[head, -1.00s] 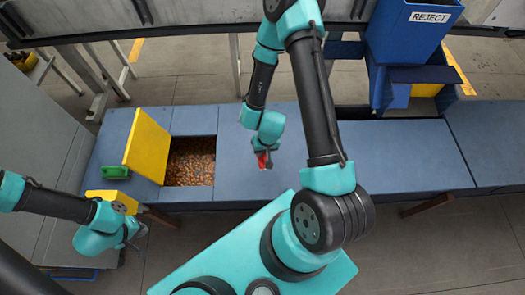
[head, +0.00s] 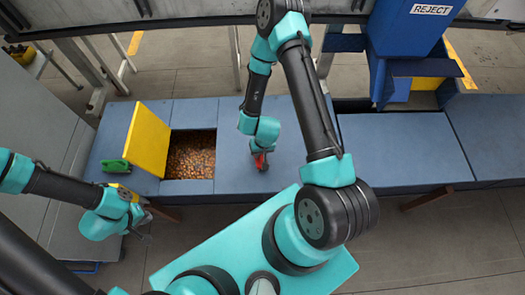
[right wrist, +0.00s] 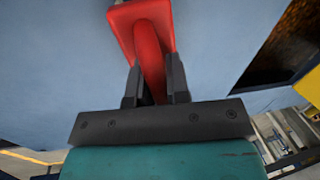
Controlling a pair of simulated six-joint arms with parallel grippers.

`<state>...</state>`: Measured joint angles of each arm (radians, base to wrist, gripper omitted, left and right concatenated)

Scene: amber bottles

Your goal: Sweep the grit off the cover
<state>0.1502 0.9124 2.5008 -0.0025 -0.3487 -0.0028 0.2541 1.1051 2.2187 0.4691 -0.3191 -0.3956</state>
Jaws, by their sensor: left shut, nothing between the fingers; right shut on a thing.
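The cover appears to be the blue top of the long bench; its bare panel (head: 290,140) lies under my right gripper. No grit can be made out on it at this size. My right gripper (head: 260,155) is shut on a red tool (head: 261,164) just over this panel, right of the square opening. In the right wrist view, the fingers (right wrist: 155,82) clasp the red handle (right wrist: 151,58), and its wider red end points away over blue surface. Its underside is hidden. My left gripper (head: 147,216) is shut and empty, in front of the bench at the left.
A square opening (head: 191,156) full of brown-amber pieces sits in the bench. A yellow flap (head: 147,138) stands raised at its left, with a green part (head: 116,165) beside it. A blue REJECT bin (head: 405,30) stands behind the bench. The right panels (head: 400,150) are clear.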

